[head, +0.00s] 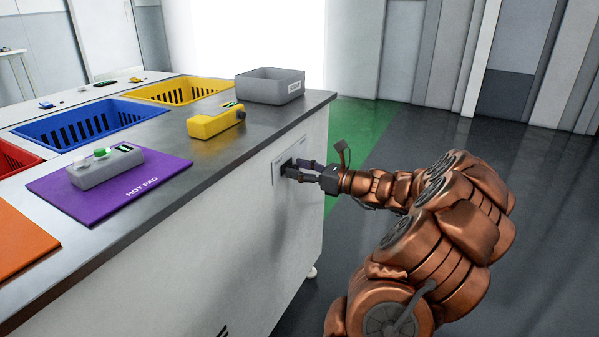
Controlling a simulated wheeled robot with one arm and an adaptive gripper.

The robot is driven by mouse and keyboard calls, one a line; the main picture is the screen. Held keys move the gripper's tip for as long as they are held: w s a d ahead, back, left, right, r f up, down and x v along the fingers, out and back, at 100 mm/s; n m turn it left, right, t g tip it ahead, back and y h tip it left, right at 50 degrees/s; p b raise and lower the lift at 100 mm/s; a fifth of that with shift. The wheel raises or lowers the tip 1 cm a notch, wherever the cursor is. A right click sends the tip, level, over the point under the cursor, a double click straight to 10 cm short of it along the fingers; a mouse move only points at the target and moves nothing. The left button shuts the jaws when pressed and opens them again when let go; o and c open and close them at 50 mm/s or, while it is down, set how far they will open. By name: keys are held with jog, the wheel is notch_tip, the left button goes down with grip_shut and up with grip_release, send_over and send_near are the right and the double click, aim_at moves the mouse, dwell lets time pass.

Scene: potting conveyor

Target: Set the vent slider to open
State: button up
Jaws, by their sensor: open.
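A pale plate (276,174) with small lettering is mounted on the white side of the counter, near its right end. A dark slider knob (287,167) stands out from this plate and looks like the vent slider. My gripper (300,170) reaches in from the right, level with the knob. Its fingers are open and their tips are at or very near the knob. Whether they touch it cannot be told. The fingers partly hide the plate's right side, and the lettering is too small to read.
On the counter are a purple hot pad (150,191) bearing a grey device (106,168), a yellow device (216,123), a grey bin (270,87), and blue (90,123) and yellow (185,90) baskets.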

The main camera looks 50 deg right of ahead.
grip_shut()
dwell(0.5)
